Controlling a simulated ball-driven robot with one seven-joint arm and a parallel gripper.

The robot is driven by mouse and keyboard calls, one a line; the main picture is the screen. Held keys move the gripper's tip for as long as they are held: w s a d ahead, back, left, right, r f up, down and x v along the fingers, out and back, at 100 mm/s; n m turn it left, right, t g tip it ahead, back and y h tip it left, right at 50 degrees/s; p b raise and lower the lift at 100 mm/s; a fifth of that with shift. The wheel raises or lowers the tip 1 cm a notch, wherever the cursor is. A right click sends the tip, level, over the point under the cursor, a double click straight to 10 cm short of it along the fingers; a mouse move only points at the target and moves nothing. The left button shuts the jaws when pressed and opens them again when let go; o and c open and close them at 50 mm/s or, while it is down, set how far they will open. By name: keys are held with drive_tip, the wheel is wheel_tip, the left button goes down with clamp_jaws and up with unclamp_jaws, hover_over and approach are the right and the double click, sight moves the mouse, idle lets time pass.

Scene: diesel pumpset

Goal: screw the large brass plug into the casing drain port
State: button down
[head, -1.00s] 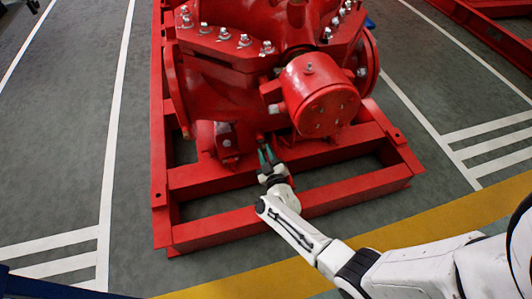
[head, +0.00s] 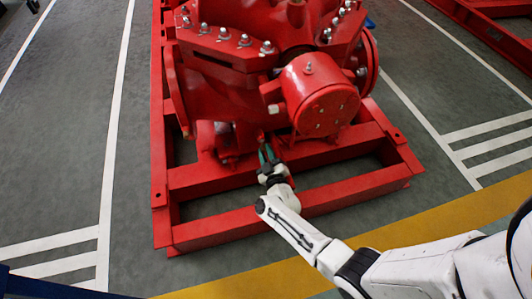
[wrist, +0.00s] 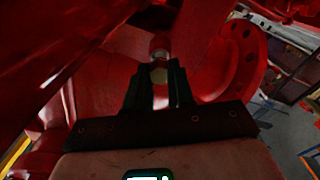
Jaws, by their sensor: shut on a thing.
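My gripper (head: 266,150) reaches in under the red pump casing (head: 240,70), above the base frame. In the wrist view its two dark fingers (wrist: 159,84) are shut on the brass plug (wrist: 159,73), whose dull yellowish end shows between the fingertips. A red round boss (wrist: 160,45), which looks like the drain port, lies straight beyond the plug in line with it. The plug seems to be at the boss, but I cannot tell how far it sits in the thread. In the head view the plug and the port are hidden.
The red base frame (head: 290,207) runs below and around my gripper. A red round housing (head: 320,95) hangs just right of my gripper. A large red flange (wrist: 243,55) stands at right in the wrist view. Grey floor (head: 60,180) is free at left.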

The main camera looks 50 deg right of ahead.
drive_tip(key=shift+b+x, duration=0.35)
drive_tip(key=shift+x, duration=0.8)
idle(0.4)
drive_tip(key=m, duration=0.4)
drive_tip(key=shift+m, duration=0.4)
drive_tip(key=m, duration=1.9)
